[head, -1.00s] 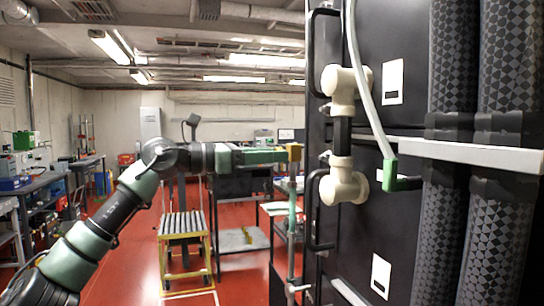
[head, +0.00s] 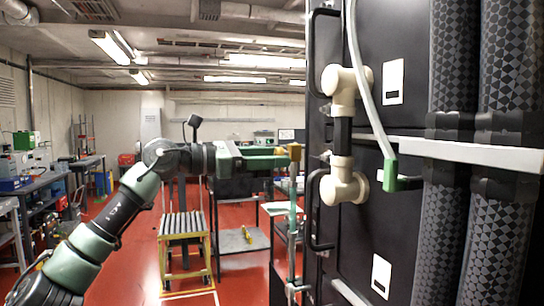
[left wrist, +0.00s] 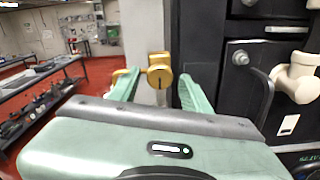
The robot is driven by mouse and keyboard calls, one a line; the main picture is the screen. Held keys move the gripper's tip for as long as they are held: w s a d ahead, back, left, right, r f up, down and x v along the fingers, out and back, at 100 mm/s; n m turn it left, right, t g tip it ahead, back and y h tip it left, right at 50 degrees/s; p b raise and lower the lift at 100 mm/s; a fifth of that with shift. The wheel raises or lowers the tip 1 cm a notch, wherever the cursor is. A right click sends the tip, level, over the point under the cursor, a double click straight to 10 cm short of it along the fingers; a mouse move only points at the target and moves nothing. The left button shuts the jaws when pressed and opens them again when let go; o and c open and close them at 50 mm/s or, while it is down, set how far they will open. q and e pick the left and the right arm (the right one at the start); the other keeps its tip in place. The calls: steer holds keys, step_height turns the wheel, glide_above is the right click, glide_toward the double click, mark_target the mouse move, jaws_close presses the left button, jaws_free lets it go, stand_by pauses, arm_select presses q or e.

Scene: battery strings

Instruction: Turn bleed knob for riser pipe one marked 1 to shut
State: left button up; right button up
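A brass-yellow knob (head: 294,152) sits at the top of a thin upright riser pipe (head: 292,205) beside the black cabinet. It also shows in the left wrist view (left wrist: 160,75), with a round face towards me. No number 1 is readable on it. My left gripper (head: 285,160) reaches it from the left, roughly level. In the left wrist view its two green fingers (left wrist: 160,88) are spread, with the knob between their far ends and gaps on both sides. I cannot tell whether either finger touches it. My right gripper is not in view.
The black cabinet (head: 395,235) with handles, cream pipe fittings (head: 342,85) and a hose (head: 366,80) stands close on the right. Red floor is open at the left.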

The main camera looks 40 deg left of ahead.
arm_select(q)
steer(key=shift+r, duration=0.15)
steer(key=b+v, duration=0.6)
steer(key=v, duration=0.2)
steer(key=shift+w, duration=0.1)
stand_by(0.4)
